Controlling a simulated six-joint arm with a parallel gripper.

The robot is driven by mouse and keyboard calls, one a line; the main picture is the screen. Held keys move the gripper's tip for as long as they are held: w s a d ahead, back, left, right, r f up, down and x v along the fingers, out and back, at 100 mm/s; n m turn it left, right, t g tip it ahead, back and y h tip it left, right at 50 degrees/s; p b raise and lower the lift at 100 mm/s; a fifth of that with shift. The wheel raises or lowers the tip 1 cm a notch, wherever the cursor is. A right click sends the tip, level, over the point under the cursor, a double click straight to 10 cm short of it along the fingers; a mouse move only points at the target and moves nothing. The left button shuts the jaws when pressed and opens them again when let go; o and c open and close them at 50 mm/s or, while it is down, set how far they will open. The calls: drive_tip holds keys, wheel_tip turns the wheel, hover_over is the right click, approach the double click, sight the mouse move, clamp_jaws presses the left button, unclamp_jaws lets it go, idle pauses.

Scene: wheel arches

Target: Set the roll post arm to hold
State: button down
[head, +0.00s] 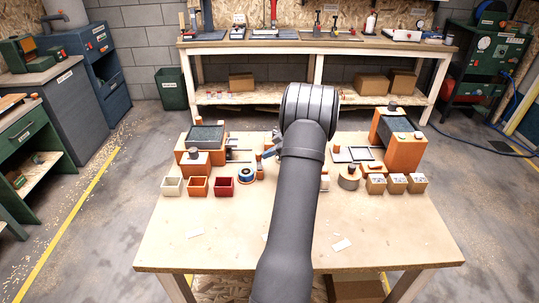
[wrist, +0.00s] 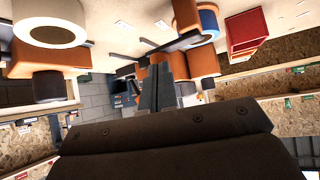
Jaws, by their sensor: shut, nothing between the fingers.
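A roll with a white face, blue ring and orange core (head: 247,175) stands on the workbench, left of my arm. It also shows in the wrist view (wrist: 204,20), near the top. A dark flat bar (wrist: 182,41) lies close to the roll there; I cannot tell whether it is the roll post arm or how it is set. My gripper (wrist: 170,68) is shut and empty, its fingers pointing up the wrist picture, with orange blocks behind them. In the head view my arm hides most of the gripper and the bench middle.
White, orange and red bins (head: 222,187) line the bench's left front. Several boxes (head: 396,184) and a grey round post (head: 349,178) stand at right. Orange stations stand at back left (head: 195,160) and back right (head: 404,155). The bench front (head: 210,235) is mostly clear.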

sight(257, 153)
drive_tip(key=n+g, duration=0.1)
drive_tip(key=w+a+n+g, duration=0.1)
drive_tip(key=n, duration=0.1)
drive_tip(key=shift+g+y, duration=0.3)
drive_tip(key=n+g, duration=0.1)
drive_tip(key=a+n+g, duration=0.1)
drive_tip(key=n, duration=0.1)
drive_tip(key=shift+w+a+g, duration=0.2)
drive_tip(key=shift+a+g, duration=0.05)
drive_tip(key=shift+g, duration=0.05)
drive_tip(key=shift+a, duration=1)
drive_tip(key=shift+s+a, duration=0.3)
drive_tip(key=shift+a, duration=0.35)
drive_tip(key=shift+s+d, duration=0.5)
drive_tip(key=shift+s, duration=0.15)
drive_tip(key=v, duration=1.7)
drive_tip(key=shift+r, duration=0.3)
